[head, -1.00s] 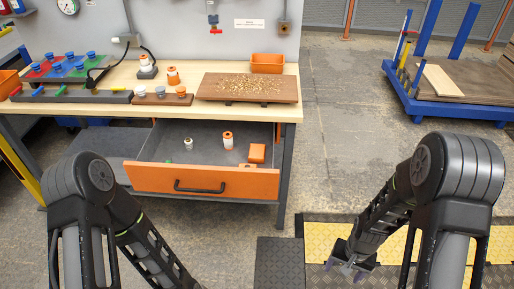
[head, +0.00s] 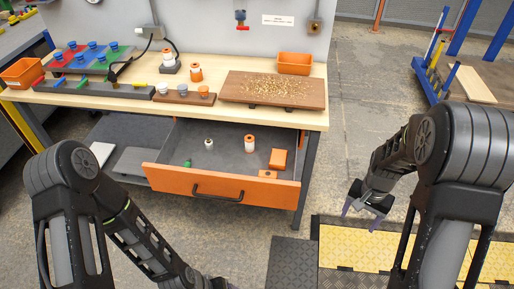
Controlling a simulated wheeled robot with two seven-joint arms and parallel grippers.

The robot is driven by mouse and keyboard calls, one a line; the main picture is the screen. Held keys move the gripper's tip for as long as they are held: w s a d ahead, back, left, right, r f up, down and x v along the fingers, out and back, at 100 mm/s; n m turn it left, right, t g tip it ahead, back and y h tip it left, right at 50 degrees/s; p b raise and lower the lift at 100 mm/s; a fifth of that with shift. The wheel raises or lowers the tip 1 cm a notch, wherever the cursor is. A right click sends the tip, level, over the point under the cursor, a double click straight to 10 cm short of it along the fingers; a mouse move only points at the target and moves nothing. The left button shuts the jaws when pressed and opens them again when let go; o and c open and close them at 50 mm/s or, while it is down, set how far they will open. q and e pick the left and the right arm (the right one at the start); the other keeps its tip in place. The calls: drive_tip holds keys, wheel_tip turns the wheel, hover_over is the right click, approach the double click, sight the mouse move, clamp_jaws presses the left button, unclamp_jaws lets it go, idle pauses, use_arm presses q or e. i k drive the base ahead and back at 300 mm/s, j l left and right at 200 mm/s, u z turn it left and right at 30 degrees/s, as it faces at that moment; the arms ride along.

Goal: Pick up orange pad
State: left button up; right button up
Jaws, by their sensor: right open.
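An orange pad (head: 278,158), seen as a small orange block, lies in the right part of the open grey drawer (head: 225,163) of the workbench. A smaller orange piece (head: 268,174) lies just in front of it, by the drawer front. My right gripper (head: 361,218) is open and empty, with its purple fingers pointing down. It is right of the drawer, over the floor, well apart from the pad. My left arm reaches down to the bottom edge of the picture, and its gripper fingers are out of view.
The drawer also holds a white bottle with an orange cap (head: 250,144), a small white bottle (head: 208,143) and a green item (head: 187,163). A wooden board with loose bits (head: 240,88) and an orange bin (head: 295,63) are on the bench above.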

sight(278, 156)
drive_tip(key=i+l+u, duration=0.1)
drive_tip(key=i+u, duration=0.3)
drive_tip(key=i+l+u, duration=0.2)
drive_tip(key=i+u, duration=0.2)
